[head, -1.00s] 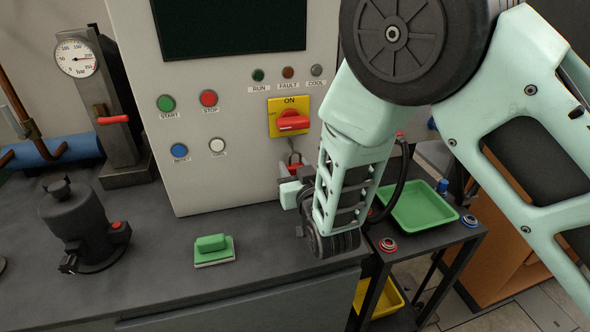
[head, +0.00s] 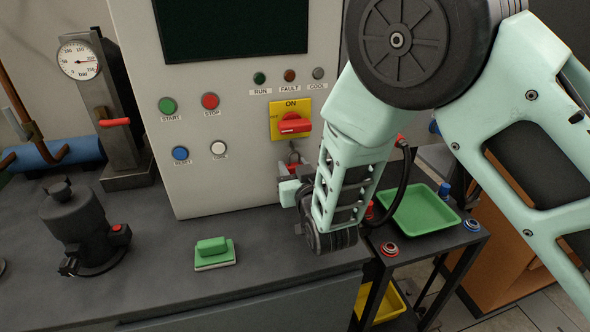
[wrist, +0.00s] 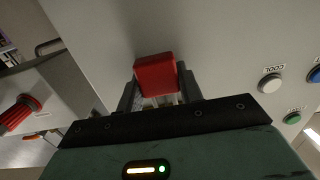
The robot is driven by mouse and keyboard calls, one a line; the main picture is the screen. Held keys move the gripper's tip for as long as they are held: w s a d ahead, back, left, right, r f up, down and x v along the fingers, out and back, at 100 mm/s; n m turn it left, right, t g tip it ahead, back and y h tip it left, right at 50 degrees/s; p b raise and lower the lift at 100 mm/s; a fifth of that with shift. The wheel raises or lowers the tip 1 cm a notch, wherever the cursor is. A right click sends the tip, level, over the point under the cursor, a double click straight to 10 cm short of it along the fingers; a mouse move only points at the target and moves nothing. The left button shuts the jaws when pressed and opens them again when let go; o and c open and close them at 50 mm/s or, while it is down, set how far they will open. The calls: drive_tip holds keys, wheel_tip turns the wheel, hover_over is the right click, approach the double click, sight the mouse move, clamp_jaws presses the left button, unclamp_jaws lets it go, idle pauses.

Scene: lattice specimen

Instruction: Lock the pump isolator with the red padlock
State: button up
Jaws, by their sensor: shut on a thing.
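The pump isolator (head: 275,127) is a yellow plate marked ON on the grey panel. Its red handle (head: 295,123) lies roughly horizontal. The red padlock (head: 290,168), with its shackle upward, is just below the isolator and appears apart from it. My gripper (head: 292,178) is shut on the padlock, close to the panel face. In the wrist view the red padlock body (wrist: 155,75) sits between the two fingers of my gripper (wrist: 158,92).
The grey panel (head: 240,180) stands on a dark bench (head: 150,270). A green-handled block (head: 213,252) and a dark pump-like device (head: 80,230) are on the bench. A side stand at right holds a green tray (head: 420,212). The bench front is mostly clear.

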drive_tip(key=shift+w, duration=0.1)
idle(0.3)
drive_tip(key=o, duration=1.6)
drive_tip(key=shift+b+v, duration=0.4)
drive_tip(key=shift+v, duration=2.1)
